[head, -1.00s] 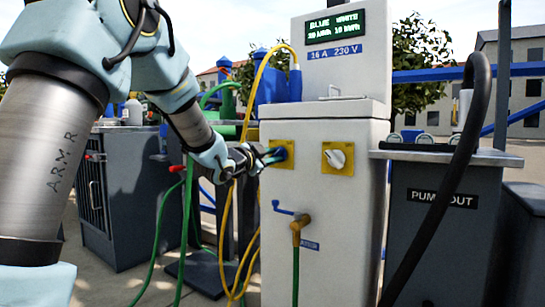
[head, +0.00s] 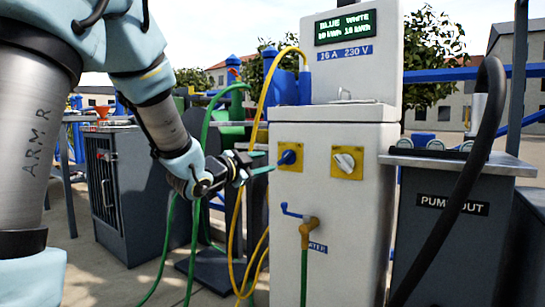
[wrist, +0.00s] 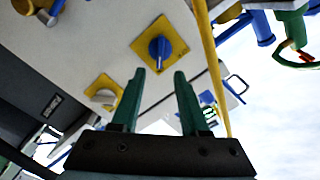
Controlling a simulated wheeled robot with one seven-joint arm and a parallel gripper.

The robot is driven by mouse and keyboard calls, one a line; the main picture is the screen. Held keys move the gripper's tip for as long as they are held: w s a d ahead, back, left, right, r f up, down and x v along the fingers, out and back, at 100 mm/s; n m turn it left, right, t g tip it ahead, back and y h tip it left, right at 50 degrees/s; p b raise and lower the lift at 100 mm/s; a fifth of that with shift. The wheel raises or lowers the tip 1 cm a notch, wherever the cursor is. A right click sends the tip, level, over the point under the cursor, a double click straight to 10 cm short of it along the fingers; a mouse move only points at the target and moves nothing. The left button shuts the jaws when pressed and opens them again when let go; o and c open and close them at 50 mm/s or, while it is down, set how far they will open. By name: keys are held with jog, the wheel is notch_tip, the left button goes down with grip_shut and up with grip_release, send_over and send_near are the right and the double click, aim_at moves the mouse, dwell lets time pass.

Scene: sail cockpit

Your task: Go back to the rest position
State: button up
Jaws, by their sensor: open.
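My gripper (head: 258,162) is to the left of the white pedestal (head: 340,220) in the head view, its fingers pointing at the pedestal's front. A blue knob (head: 288,157) on a yellow plate is just beyond the fingertips, apart from them. In the wrist view my gripper (wrist: 158,78) is open with nothing between its two green fingers. The blue knob (wrist: 160,50) shows past the fingertips there.
A white knob (head: 344,162) on a yellow plate is right of the blue one. A blue-handled tap (head: 305,219) is below. A yellow cable (head: 237,220) and green hose (head: 163,240) hang near my arm. A dark pump-out cabinet (head: 445,225) stands right.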

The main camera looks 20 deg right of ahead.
jog(key=shift+s+a, duration=0.35)
jog(key=shift+a, duration=0.3)
